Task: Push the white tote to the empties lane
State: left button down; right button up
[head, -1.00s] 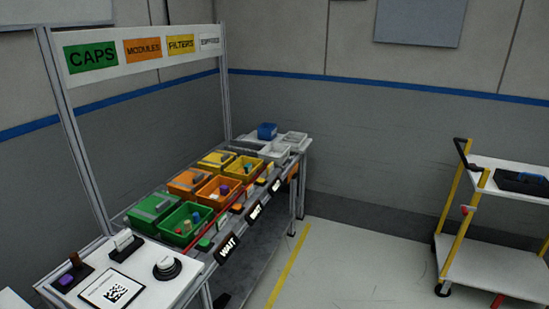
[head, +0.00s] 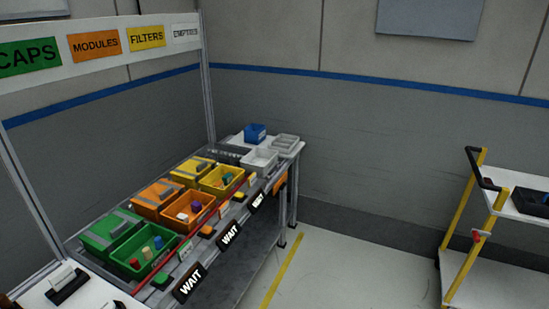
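The white tote (head: 262,163) sits near the far end of the flow rack, to the right of the yellow totes. It looks empty, though it is small in the view. The EMPTIES sign (head: 186,34) is the rightmost label on the overhead board. A roller strip (head: 228,153) lies behind and left of the white tote. A second pale grey-white container (head: 286,142) stands behind it to the right, and a blue bin (head: 255,133) stands at the back. Neither of my grippers shows in the head view.
Green (head: 148,250), orange (head: 187,211) and yellow (head: 222,180) totes with small parts fill the nearer lanes. WAIT signs (head: 230,235) line the front edge. A yellow-framed cart (head: 465,240) stands at the right. The floor (head: 350,265) between is clear.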

aim_at(261, 160)
jog(key=i+l+u, duration=0.3)
jog(key=i+l, duration=1.2)
jog(key=l, duration=0.15)
